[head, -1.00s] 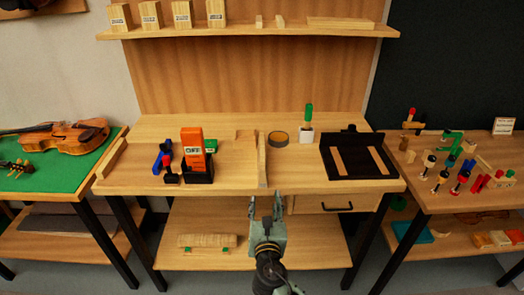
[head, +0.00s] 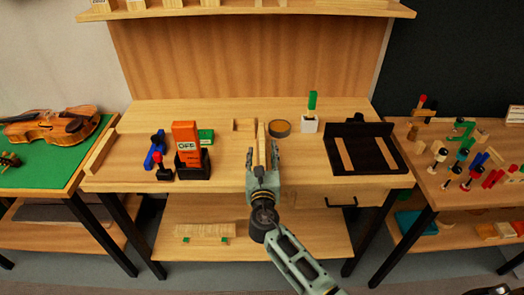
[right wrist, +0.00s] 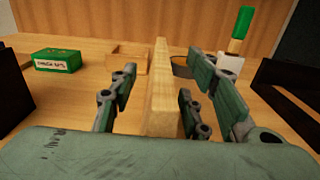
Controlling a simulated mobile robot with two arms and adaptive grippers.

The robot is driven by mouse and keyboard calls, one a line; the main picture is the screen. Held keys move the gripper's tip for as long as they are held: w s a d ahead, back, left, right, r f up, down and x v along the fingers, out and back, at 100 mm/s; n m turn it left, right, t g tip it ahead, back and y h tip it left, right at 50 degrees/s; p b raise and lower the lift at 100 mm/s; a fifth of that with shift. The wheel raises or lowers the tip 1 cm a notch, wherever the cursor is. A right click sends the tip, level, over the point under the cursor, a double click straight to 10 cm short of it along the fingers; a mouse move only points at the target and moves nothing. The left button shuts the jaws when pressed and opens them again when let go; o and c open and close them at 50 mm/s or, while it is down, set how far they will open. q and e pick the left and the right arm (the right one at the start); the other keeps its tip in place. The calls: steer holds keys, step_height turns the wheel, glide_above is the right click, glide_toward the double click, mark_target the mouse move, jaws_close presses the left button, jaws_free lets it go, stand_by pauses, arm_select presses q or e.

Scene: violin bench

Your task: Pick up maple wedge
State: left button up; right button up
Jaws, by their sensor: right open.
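The pale maple wedge (head: 261,137) stands on the bench in the middle, a long narrow wooden piece pointing away from me. In the right wrist view the wedge (right wrist: 162,85) runs up between the fingers. My right gripper (head: 263,165) is open, with its fingers (right wrist: 165,92) on either side of the wedge. Gaps show on both sides in the wrist view, and the fingers are not closed on it. The near end of the wedge is hidden by the gripper in the head view.
A small wooden box (right wrist: 127,60) stands left of the wedge. A round tin (head: 280,128) and a white holder with a green-handled tool (head: 309,124) are close on the right. A black tray (head: 340,130) lies further right. An orange box (head: 187,145) in a black stand is left.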

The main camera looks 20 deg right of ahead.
steer(key=shift+x, duration=1.05)
steer(key=c, duration=0.5)
arm_select(q)
steer(key=shift+w, duration=0.65)
arm_select(e)
jaws_close()
